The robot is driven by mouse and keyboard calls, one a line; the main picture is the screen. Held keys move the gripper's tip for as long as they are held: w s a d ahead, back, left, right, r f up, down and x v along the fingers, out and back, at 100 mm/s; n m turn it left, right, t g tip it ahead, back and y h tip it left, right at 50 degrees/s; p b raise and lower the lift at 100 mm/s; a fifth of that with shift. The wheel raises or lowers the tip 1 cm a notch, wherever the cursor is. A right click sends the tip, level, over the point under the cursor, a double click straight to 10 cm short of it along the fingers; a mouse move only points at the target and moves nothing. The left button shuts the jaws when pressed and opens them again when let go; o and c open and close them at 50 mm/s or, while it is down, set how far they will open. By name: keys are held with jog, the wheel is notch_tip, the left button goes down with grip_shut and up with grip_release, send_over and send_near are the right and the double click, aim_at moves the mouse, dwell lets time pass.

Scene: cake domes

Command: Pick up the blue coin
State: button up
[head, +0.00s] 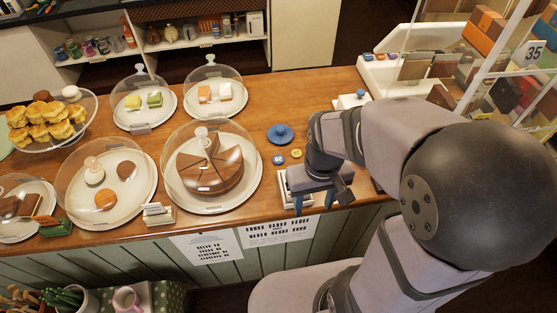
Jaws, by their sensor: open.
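The blue coin (279,160) is a small blue disc with a pale mark, lying flat on the wooden counter. A yellow coin (296,154) lies close to its right. My gripper (314,206) is open near the counter's front edge, to the right of the blue coin and nearer the front. Its blue fingers point down, and nothing shows between them. My gripper does not cover the blue coin.
A blue round dish (280,132) sits just behind the coins. A glass dome over a chocolate cake (212,168) stands close on the left. A small pale object (294,187) is partly hidden by my gripper. More domes stand farther left.

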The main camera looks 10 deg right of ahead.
aim_at(279, 159)
jog(key=w+n+b, duration=0.1)
jog(key=w, duration=0.3)
jog(key=w+a+n, duration=0.1)
jog(key=w, duration=0.3)
jog(key=w+n+b, duration=0.1)
jog(key=w, duration=0.3)
jog(key=shift+w+a+f+b, duration=0.1)
jog(key=shift+a+f+b, duration=0.15)
jog(key=shift+f+b, duration=0.1)
jog(key=w+a+n, duration=0.1)
jog(key=w, duration=0.3)
jog(key=w+a+f+n+b, duration=0.1)
jog(key=w+n, duration=0.1)
jog(key=w, duration=0.2)
jog(key=w+f+n+b, duration=0.1)
jog(key=w, duration=0.3)
jog(key=shift+a+f+n, duration=0.15)
jog(key=shift+a+n, duration=0.25)
jog(key=shift+s+f+p, duration=0.15)
jog(key=shift+f+p, duration=0.6)
jog(key=shift+f, duration=0.8)
jog(key=shift+s+f+p, duration=0.15)
jog(key=shift+f+p, duration=0.6)
jog(key=shift+f, duration=1.35)
jog(key=shift+f, duration=0.1)
jog(key=c, duration=1.1)
